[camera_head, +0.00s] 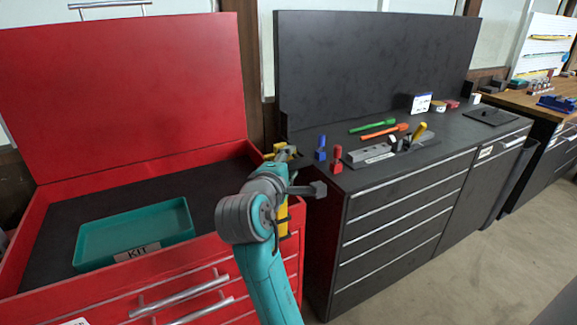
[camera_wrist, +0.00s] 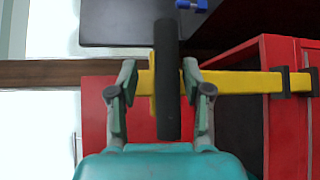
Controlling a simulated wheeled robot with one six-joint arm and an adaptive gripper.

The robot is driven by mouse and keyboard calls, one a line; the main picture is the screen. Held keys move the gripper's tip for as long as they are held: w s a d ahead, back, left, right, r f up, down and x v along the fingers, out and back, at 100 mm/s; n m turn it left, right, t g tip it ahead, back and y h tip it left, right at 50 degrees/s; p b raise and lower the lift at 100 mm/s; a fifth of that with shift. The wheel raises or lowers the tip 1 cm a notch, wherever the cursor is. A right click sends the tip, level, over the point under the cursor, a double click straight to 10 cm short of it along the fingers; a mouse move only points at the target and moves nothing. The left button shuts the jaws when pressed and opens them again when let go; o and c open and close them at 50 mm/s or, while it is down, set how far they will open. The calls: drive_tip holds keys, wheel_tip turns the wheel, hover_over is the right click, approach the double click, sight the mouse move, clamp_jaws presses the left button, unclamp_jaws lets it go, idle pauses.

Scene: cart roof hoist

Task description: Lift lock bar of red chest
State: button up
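The red chest (camera_head: 165,85) stands at the left with its lid raised. The yellow lock bar (camera_head: 283,215) shows in part at the chest's right front corner, behind my arm. In the wrist view the lock bar (camera_wrist: 235,82) runs across the picture, with a black handle (camera_wrist: 167,85) crossing it. My gripper (camera_wrist: 160,75) has its fingers apart, one on each side of the handle. A gap shows at the left finger, and the right finger is very near the handle; contact is unclear. In the head view my arm hides much of the bar and the fingers.
A teal tray (camera_head: 135,236) labelled KIT lies in the chest. The dark cabinet (camera_head: 405,215) stands close on the right, with blue and red blocks, a grey fixture (camera_head: 370,152) and tools on top. Open floor (camera_head: 490,270) lies in front.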

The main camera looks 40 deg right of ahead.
drive_tip(key=shift+a+f, duration=0.1)
drive_tip(key=shift+s+a, duration=0.15)
drive_tip(key=shift+a, duration=0.15)
drive_tip(key=v, duration=1.1)
drive_tip(key=shift+r, duration=0.2)
drive_tip(key=shift+f, duration=0.1)
wheel_tip(320, 180, down, 14)
drive_tip(key=a+n+t+y, duration=0.3)
drive_tip(key=n+t+y, duration=0.1)
drive_tip(key=t, duration=0.1)
drive_tip(key=s+a+f+t+y, duration=0.1)
drive_tip(key=s+a+f+y, duration=0.25)
drive_tip(key=f, duration=0.25)
drive_tip(key=s+a+f+t+y, duration=0.1)
drive_tip(key=s+a+f+y, duration=0.2)
drive_tip(key=f, duration=0.4)
drive_tip(key=s+a+f+m+y, duration=0.1)
drive_tip(key=s+f+m+y, duration=0.15)
drive_tip(key=s, duration=0.55)
drive_tip(key=s+a+f+m+y, duration=0.1)
drive_tip(key=s+a+f+m, duration=0.15)
drive_tip(key=s, duration=0.55)
drive_tip(key=s+r+m, duration=0.2)
drive_tip(key=s+m, duration=0.4)
drive_tip(key=s, duration=0.6)
drive_tip(key=shift+y, duration=0.3)
